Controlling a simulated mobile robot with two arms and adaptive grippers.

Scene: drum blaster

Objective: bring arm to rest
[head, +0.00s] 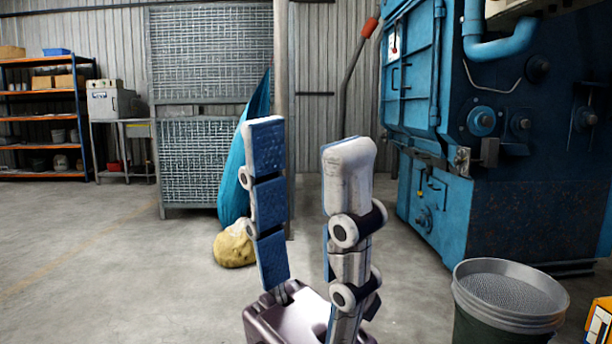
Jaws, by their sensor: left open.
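My left gripper (308,150) stands upright in the lower middle of the head view. Its two jointed fingers, white with blue pads, point up and are well apart, with nothing between them. Its palm shows at the bottom edge. The rest of that arm is out of the picture. My right gripper is not in view. The big blue drum blaster (430,205) stands at the right, behind the gripper, with its door panel facing the room.
A bucket (510,297) of grey grains stands at the lower right, by a yellow object (599,322). A yellowish sack (234,245) lies on the floor behind my gripper. A mesh cage (188,160), small table (123,150) and shelf (45,119) stand behind. The left floor is clear.

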